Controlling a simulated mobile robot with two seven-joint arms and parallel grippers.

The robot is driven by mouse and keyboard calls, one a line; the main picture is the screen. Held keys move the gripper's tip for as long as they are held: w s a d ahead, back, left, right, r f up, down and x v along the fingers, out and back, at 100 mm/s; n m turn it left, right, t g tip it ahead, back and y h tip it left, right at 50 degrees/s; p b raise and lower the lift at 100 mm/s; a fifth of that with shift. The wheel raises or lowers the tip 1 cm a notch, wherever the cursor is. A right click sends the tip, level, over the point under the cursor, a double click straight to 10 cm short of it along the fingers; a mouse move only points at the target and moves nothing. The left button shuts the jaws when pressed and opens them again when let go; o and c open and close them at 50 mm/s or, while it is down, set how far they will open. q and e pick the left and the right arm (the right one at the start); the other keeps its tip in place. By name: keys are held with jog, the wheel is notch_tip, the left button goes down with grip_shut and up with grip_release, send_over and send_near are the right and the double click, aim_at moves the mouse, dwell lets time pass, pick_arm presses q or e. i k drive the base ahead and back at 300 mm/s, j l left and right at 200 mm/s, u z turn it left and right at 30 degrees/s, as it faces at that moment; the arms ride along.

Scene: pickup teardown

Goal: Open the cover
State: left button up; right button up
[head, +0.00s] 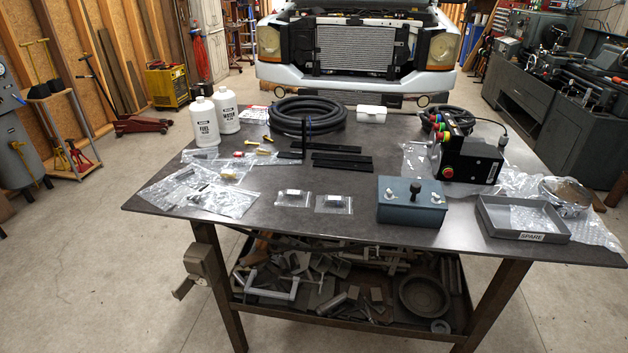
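A blue-grey metal box (410,212) stands on the near right part of the dark work table (330,225). Its top cover (412,190) looks closed and lies flat on the box. A black knob (415,190) stands up from the middle of the cover. A silver fastener (389,194) sits left of the knob and another silver fastener (435,196) sits right of it. Neither of my grippers is in view, and nothing touches the box.
A grey tray (490,220) marked SPARE is right of the box. Behind are a black control box (470,158) with coloured buttons and a coiled hose (307,115). Small plastic bags (333,205) lie left. The table in front of the box is clear.

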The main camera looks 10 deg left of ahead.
aim_at(408, 192)
jog(key=i+u, duration=0.25)
jog(key=i, duration=0.2)
jog(key=i+l+u, duration=0.25)
jog(key=i, duration=0.15)
